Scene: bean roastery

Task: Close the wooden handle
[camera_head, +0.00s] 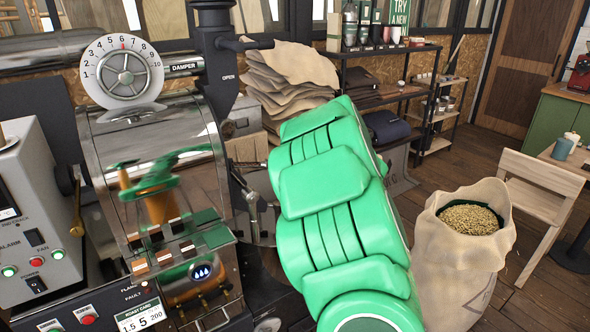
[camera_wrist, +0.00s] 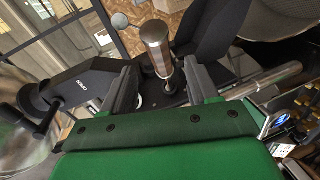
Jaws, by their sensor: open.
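In the wrist view, my gripper (camera_wrist: 160,70) is open, with one dark finger on each side of a short rounded handle (camera_wrist: 155,35). The handle has a brownish grip and a shiny metal collar, and it stands up between and beyond the fingertips. There are visible gaps on both sides, and I cannot tell whether either finger touches it. In the head view, my green arm hides the gripper and this handle. The steel roaster (camera_head: 150,150) stands left of my arm.
A sack of beans (camera_head: 470,218) stands right of my arm, near a wooden chair (camera_head: 535,200). Folded sacks (camera_head: 290,75) and a dark shelf (camera_head: 390,50) are behind. A metal bar (camera_wrist: 275,78) lies right of the gripper in the wrist view.

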